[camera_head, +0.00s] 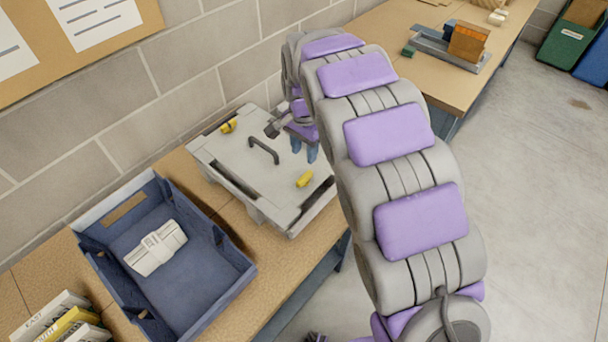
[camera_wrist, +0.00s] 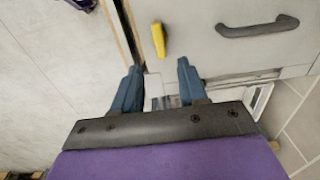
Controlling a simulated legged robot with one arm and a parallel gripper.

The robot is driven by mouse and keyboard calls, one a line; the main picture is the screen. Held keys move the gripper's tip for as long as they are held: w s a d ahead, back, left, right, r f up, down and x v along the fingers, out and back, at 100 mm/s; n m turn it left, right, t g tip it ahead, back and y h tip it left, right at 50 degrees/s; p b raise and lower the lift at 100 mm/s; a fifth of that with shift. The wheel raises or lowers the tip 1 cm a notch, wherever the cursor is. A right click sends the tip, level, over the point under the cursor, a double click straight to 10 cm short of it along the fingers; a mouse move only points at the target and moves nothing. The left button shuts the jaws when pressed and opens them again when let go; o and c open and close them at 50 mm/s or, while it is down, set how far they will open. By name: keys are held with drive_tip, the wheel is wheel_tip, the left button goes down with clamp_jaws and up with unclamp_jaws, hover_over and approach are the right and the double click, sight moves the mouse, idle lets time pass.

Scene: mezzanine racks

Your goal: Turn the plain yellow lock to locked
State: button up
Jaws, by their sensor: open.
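A grey case (camera_head: 235,160) lies on the bench with a dark handle (camera_head: 262,150) and two yellow locks on its top. One yellow lock (camera_head: 304,179) is near the floor side and looks plain; it shows in the wrist view (camera_wrist: 158,40) as a plain bar, long side nearly up-down. The other yellow lock (camera_head: 229,125) is near the wall and seems to carry a dark mark. My gripper (camera_head: 304,149) is over the case's far end. In the wrist view its blue fingers (camera_wrist: 158,78) are apart and empty, short of the plain lock.
A blue tray (camera_head: 215,295) with a white object (camera_head: 156,248) stands left of the case, with books (camera_head: 65,320) at the lower left. A block wall (camera_head: 190,70) runs behind. Another bench (camera_head: 410,25) holds a grey tray with an orange-brown block (camera_head: 468,42). Floor is open at right.

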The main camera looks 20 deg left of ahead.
sight(304, 176)
wheel_tip(304, 176, down, 10)
drive_tip(key=shift+f+b, duration=0.15)
drive_tip(key=shift+b, duration=0.8)
drive_tip(key=shift+c, duration=0.2)
clamp_jaws()
